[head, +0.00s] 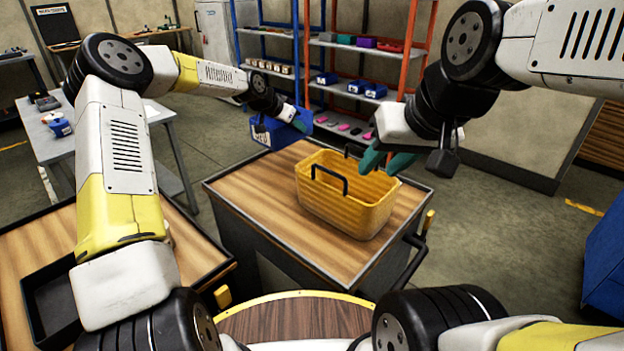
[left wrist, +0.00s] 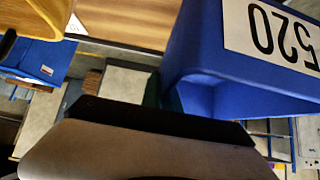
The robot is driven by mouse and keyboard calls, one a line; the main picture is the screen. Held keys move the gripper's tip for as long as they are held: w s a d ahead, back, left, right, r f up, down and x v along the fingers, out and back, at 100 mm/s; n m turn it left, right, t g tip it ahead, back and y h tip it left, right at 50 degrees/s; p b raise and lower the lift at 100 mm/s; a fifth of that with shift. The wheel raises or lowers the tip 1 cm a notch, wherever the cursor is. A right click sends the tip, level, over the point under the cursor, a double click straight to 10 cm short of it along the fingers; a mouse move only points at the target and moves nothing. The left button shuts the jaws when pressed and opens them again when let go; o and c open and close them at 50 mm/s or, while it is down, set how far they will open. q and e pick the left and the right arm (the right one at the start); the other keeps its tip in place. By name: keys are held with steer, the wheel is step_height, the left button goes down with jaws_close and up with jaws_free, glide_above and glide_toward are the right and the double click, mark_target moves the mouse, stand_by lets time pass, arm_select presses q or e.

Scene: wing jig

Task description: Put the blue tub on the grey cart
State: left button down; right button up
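The blue tub (head: 268,131) hangs tilted at the far left edge of the grey cart (head: 250,205), which has a wooden top. My left gripper (head: 298,117) is at the tub's upper right side and appears shut on its wall. In the left wrist view the tub (left wrist: 205,45) fills the upper right, with an upside-down white 520 label; the fingertips are mostly hidden. A yellow basket (head: 345,205) with black handles stands on the cart's right part. My right gripper (head: 387,160) is open and empty over the basket's far right rim.
The cart's top left of the basket is clear. A wooden surface (head: 190,255) with a black tray (head: 55,305) is at the left. Shelves (head: 350,90) with small bins stand behind. A grey table (head: 160,112) is at the back left, a blue container (head: 605,255) at the right.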

mark_target(291, 131)
arm_select(q)
steer(key=s+a, duration=0.1)
steer(key=s, duration=0.1)
steer(key=s+a, duration=0.1)
steer(key=s, duration=0.1)
steer(key=shift+s+a, duration=0.1)
steer(key=shift+a, duration=0.05)
steer(key=shift+s+a+f, duration=0.1)
steer(key=shift+f, duration=2.35)
steer(key=shift+s+f, duration=0.1)
steer(key=shift+f, duration=2.35)
steer(key=shift+f, duration=0.1)
steer(key=c, duration=1.6)
jaws_free()
steer(key=shift+f, duration=0.1)
